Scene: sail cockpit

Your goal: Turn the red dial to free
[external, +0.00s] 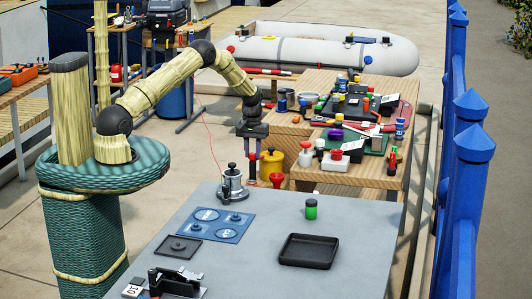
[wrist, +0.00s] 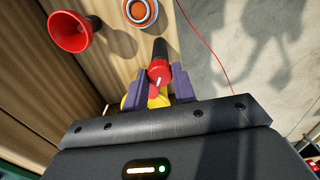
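The red dial (wrist: 160,71) shows in the wrist view, with a white mark on its face and a black part behind it. My gripper (wrist: 160,80) has its two purple fingers apart, one on each side of the dial. The dial fills most of the gap, and I cannot tell whether the fingers press on it. A yellow body (wrist: 157,98) shows between the fingers, partly hidden. In the external view my gripper (external: 252,170) points down beyond the far edge of the grey table, left of a yellow canister.
A red funnel-shaped thing (wrist: 76,32) and an orange-rimmed round thing (wrist: 141,12) are near the gripper in the wrist view. The wooden bench (external: 375,176) to the right is crowded.

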